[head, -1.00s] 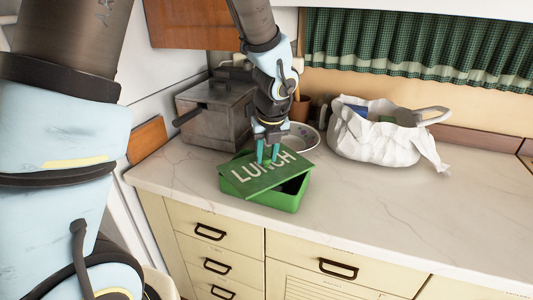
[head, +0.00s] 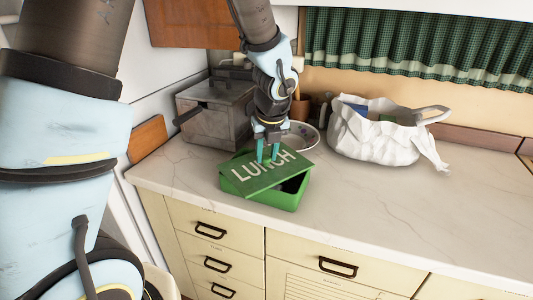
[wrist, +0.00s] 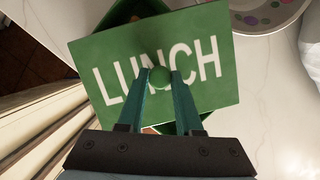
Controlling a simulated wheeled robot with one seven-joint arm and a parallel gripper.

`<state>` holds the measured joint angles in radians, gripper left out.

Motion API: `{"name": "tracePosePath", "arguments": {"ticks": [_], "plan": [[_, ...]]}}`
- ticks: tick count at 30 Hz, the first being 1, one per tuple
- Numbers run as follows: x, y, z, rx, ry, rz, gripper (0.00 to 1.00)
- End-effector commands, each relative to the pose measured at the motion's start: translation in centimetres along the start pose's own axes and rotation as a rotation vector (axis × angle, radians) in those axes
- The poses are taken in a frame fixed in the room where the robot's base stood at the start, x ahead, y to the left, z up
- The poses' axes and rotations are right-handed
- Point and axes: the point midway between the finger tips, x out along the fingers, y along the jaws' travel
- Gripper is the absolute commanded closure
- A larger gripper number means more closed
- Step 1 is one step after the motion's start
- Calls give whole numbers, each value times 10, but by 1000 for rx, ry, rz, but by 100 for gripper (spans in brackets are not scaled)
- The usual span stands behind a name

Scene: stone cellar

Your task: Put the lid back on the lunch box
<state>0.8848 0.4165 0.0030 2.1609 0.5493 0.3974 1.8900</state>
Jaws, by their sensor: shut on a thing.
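The green lid (head: 262,172) with white "LUNCH" lettering lies over the green lunch box (head: 290,197) on the counter. The lid is turned askew to the box, and a dark part of the box's inside shows at the right. In the wrist view the lid (wrist: 100,62) covers most of the box (wrist: 128,12), whose corners stick out above and below it. My gripper (head: 268,160) is shut on the lid's round green knob (wrist: 159,77), fingers on both sides of it. I cannot tell whether the lid touches the rim.
A grey metal box (head: 214,115) stands behind left. A patterned bowl (head: 303,136) sits close behind the lunch box. A white bag (head: 375,137) is at the back right. The marble counter (head: 400,205) is clear to the right; its front edge is close to the box.

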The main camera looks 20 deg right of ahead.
Motion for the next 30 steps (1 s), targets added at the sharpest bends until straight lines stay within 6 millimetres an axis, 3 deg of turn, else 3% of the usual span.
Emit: {"name": "tracePosePath", "arguments": {"ticks": [1,10,15,23,30], "plan": [[0,0,0,0,0,0,64],[0,0,0,0,0,0,31],[0,0,0,0,0,0,31],[0,0,0,0,0,0,2],[0,0,0,0,0,0,1]]}}
